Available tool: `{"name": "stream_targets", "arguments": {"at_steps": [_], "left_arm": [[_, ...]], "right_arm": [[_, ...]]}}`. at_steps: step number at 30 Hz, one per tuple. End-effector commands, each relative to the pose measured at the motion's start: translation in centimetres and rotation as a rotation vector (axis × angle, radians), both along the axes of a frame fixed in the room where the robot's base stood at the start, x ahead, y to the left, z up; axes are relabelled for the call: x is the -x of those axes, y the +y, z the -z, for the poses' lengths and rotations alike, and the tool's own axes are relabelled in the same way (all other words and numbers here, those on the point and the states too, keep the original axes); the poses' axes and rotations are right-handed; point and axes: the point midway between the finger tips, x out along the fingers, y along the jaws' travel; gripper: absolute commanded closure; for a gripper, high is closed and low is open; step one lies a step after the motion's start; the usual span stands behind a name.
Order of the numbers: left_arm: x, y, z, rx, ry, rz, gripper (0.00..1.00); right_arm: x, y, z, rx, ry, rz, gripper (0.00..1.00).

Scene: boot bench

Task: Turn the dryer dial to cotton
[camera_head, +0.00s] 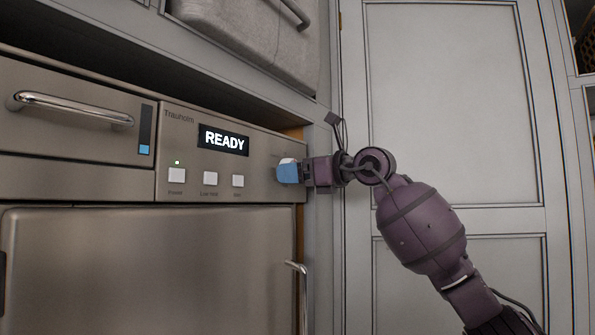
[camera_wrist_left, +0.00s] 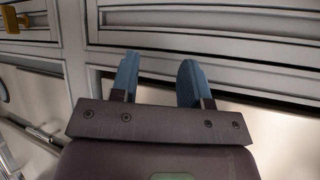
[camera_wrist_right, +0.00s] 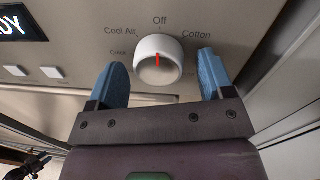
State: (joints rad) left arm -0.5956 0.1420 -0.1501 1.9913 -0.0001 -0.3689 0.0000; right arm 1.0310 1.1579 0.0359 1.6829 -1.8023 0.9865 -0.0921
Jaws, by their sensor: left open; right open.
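The dryer panel (camera_head: 262,189) carries a dial, which my right gripper (camera_head: 289,171) mostly covers in the head view. The right wrist view shows the dial (camera_wrist_right: 158,60) as a white round knob with a red mark pointing up at "Off". "Cool Air" is printed to its left and "Cotton" to its right. In that view my right gripper (camera_wrist_right: 161,82) is open, with one blue finger on each side of the dial and gaps visible between. My left gripper (camera_wrist_left: 157,80) is open and empty in the left wrist view, away from the dryer dial.
The panel display (camera_head: 223,140) reads "READY". Buttons (camera_head: 210,178) sit in a row left of the dial. A drawer handle (camera_head: 70,106) and the dryer door's handle (camera_head: 299,285) stick out. A grey cabinet door (camera_head: 455,100) stands at right.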

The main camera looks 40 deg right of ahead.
Motion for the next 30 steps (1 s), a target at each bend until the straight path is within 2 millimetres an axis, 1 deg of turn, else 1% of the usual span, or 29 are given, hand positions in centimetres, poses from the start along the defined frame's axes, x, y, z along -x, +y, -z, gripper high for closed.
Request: {"name": "stream_targets", "arguments": {"at_steps": [2,12,22,30], "left_arm": [[0.01,0.02,0.02,-0.001,0.001,0.0,0.58],[0.33,0.09,0.18,-0.001,0.007,-0.001,0.58],[0.62,0.14,0.18,-0.001,0.012,-0.003,0.58],[0.33,0.11,-0.31,-0.001,0.005,-0.002,0.58]], "right_arm": [[0.0,0.0,0.01,0.0,0.0,0.0,0.25],[0.02,-0.02,0.01,0.0,0.0,0.0,0.74],[0.07,-0.01,-0.04,-0.049,0.02,0.0,0.74],[0.13,0.07,-0.09,-0.215,0.086,0.0,0.74]]}}
